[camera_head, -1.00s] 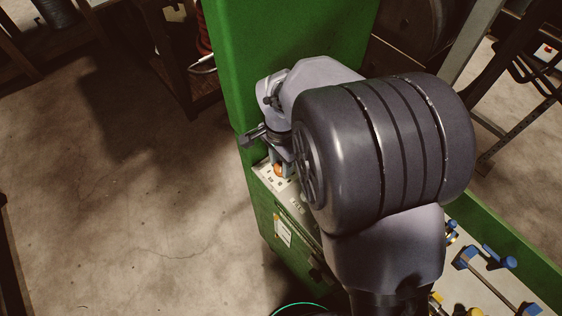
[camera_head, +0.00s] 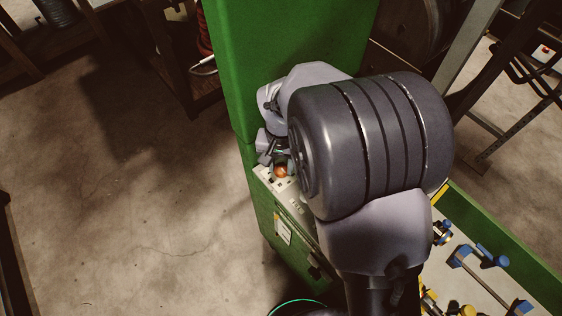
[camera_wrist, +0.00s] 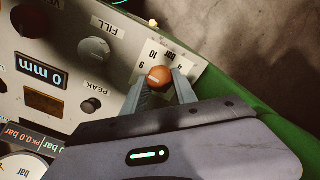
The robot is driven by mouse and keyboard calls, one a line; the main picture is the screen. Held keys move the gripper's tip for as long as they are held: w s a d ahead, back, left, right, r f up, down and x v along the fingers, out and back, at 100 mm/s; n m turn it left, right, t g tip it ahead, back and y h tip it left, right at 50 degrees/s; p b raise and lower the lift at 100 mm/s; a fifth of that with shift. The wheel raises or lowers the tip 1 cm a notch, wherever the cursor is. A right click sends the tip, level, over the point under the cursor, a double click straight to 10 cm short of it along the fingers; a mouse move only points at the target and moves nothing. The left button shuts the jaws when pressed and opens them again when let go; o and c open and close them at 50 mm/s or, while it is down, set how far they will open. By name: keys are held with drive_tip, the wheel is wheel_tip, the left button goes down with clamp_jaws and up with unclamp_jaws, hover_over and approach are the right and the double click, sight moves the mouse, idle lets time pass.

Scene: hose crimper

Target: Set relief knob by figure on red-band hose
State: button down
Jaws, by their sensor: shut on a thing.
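The relief knob (camera_wrist: 160,76) is a round orange-copper knob with a pale mark on its face, on a white scale plate (camera_wrist: 196,68) marked "bar" with figures around it. The figure the mark points to is hard to tell. In the wrist view my gripper (camera_wrist: 161,82) has its two grey fingers around the knob, one on each side, shut on it. The knob also shows in the head view (camera_head: 281,171), with my gripper (camera_head: 279,163) at it, partly hidden by my arm. I cannot make out a red-band hose.
The green machine cabinet (camera_head: 290,60) rises beside my arm. Blue-ended parts (camera_head: 484,256) lie right. Floor at left is clear.

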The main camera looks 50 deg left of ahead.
sight(281, 168)
drive_tip(key=n+p, duration=0.1)
drive_tip(key=n, duration=0.3)
drive_tip(key=shift+r+n, duration=0.1)
drive_tip(key=shift+n, duration=0.2)
drive_tip(key=shift+n+p, duration=0.95)
drive_tip(key=shift+n, duration=1.65)
drive_tip(key=c, duration=1)
unclamp_jaws()
wheel_tip(281, 168, up, 17)
drive_tip(key=p, duration=0.3)
drive_tip(key=shift+r+p, duration=0.15)
drive_tip(key=shift+p, duration=0.2)
